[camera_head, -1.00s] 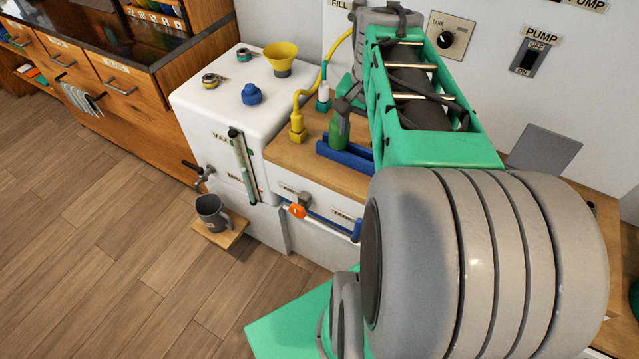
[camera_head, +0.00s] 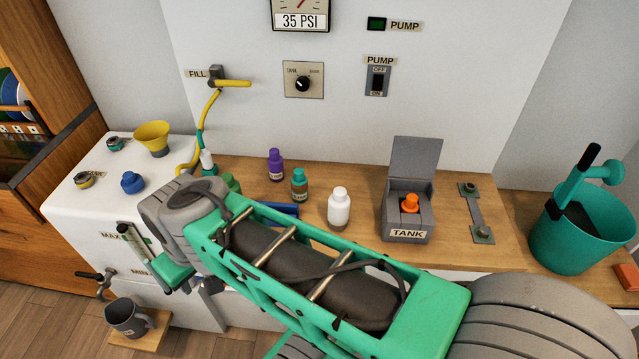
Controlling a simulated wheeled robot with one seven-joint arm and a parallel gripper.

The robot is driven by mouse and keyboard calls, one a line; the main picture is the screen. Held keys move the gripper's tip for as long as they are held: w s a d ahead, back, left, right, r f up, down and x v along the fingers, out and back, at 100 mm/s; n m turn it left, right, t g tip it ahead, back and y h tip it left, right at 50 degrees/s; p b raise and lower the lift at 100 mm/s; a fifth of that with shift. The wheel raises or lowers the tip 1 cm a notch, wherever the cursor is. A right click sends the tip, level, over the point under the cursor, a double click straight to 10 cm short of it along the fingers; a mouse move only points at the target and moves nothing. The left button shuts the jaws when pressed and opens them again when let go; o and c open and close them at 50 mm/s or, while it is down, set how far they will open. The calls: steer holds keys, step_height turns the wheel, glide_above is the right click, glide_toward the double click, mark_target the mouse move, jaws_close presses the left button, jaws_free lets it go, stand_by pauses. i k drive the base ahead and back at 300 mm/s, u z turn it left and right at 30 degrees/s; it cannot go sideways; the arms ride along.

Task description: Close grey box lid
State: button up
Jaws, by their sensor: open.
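The grey box (camera_head: 392,230) stands on the wooden counter, right of centre, with a "TANK" label on its front. Its lid (camera_head: 415,158) is open and stands up at the back, leaning slightly back. An orange-topped object (camera_head: 409,203) sits inside the box. My gripper (camera_head: 190,283) is low at the left, by the front of the white tank and well away from the box. It is open, and my wrist hides part of it. I see nothing held in it.
A white bottle (camera_head: 339,208), a green-brown bottle (camera_head: 299,185) and a purple bottle (camera_head: 275,165) stand left of the box. A metal bracket (camera_head: 475,213) and a teal bucket (camera_head: 575,242) are to its right. My arm crosses in front of the counter.

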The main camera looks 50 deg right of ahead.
mark_target(410, 157)
steer(key=z, duration=2.35)
steer(key=k, duration=0.5)
steer(key=u, duration=1.05)
steer(key=i, duration=0.7)
steer(key=z, duration=0.55)
